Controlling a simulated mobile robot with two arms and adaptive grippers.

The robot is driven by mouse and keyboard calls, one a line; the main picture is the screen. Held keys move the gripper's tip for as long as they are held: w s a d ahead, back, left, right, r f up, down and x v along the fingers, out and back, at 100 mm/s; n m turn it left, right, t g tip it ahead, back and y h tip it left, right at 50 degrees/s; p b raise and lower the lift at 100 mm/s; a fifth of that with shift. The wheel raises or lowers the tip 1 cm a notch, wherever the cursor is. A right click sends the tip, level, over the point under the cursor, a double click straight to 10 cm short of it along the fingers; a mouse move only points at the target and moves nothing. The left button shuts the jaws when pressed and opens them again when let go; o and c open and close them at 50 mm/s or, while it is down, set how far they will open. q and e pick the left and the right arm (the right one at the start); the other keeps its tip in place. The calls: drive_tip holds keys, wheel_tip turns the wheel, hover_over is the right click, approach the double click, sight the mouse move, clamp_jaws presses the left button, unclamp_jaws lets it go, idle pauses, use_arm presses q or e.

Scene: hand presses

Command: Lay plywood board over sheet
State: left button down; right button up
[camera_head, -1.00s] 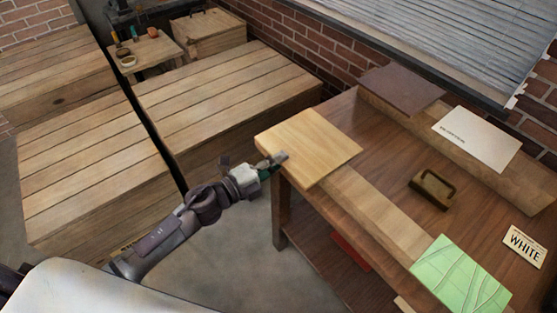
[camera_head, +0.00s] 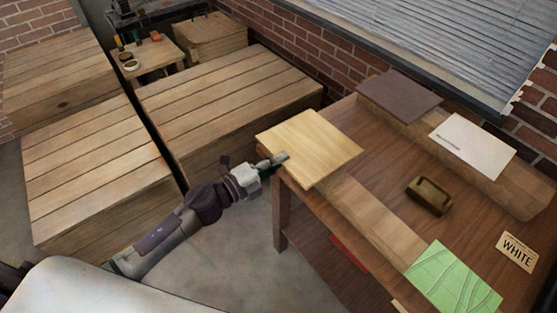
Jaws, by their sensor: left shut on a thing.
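A square, light plywood board (camera_head: 312,146) lies flat at the left end of a raised wooden strip along the table's front edge. My left gripper (camera_head: 277,160) is shut on the board's near left edge. A white sheet (camera_head: 471,144) with small dark print lies on the raised ledge at the back right. A green sheet or plate with pale line patterns (camera_head: 453,278) lies at the near right end of the front strip. My right gripper is not in view.
Large plank-topped wooden boxes (camera_head: 226,98) stand to the left. Bare floor shows between them and the table.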

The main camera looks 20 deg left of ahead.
use_arm(q)
drive_tip(key=r+p+v, duration=0.1)
drive_tip(key=r+v, duration=0.2)
drive_tip(key=v, duration=1.9)
idle(0.5)
idle(0.5)
drive_tip(key=w+d+r+n+t+y, duration=0.1)
drive_tip(key=d+r+n+t+y, duration=0.2)
drive_tip(key=y, duration=0.8)
drive_tip(key=d+r+n, duration=0.2)
drive_tip(key=d+n, duration=0.2)
drive_tip(key=shift+d+r+n+t, duration=0.3)
drive_tip(key=shift+r+t, duration=0.05)
drive_tip(key=shift+t, duration=0.05)
drive_tip(key=shift+w+d, duration=0.1)
